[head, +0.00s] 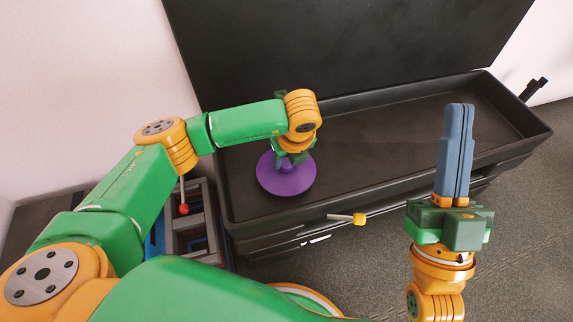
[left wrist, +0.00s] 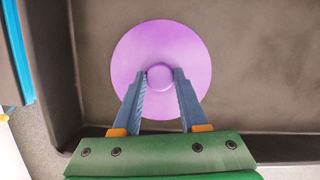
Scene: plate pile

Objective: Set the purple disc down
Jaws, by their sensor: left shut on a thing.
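The purple disc (head: 285,187) is a flat round plate with a knob in its middle. It is over the left part of the black tray (head: 385,190). I cannot tell whether it touches the tray floor. My left gripper (left wrist: 160,78) is shut on the disc's knob, with a blue finger on each side. In the head view its fingers are mostly hidden by my own arm. The disc (left wrist: 150,38) looks level in the left wrist view. My right gripper (head: 460,108) is empty, fingers together and pointing up, to the right of the tray's front.
The tray's right part is bare. A dark upright panel (head: 350,45) stands behind it. A grey and blue frame (head: 192,215) stands left of the tray's front corner. A small rod with an orange end (head: 358,218) sticks out at the front.

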